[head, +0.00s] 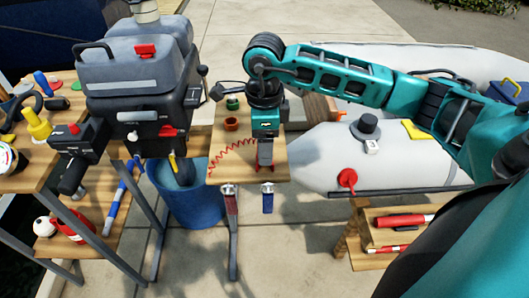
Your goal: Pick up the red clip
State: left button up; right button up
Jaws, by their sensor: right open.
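A red coiled cord (232,156) lies on the small wooden table (222,173). Its right end runs up to my right gripper. I cannot make out a separate red clip at that end; the gripper may hide it. My right gripper (265,166) points down over the front middle of this table, just right of the cord, with its jaws open. I cannot tell whether its fingertips touch the table top. My left gripper is not in view.
Small green (232,103) and red-brown (231,124) pots stand left of my gripper. A grey outboard motor (140,75) stands left, above a blue bucket (188,205). A pale inflatable boat (320,150) lies right. A lower shelf holds red flares (400,221).

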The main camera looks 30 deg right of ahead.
jog(key=shift+f, duration=1.45)
jog(key=shift+c, duration=0.5)
jog(key=c, duration=1)
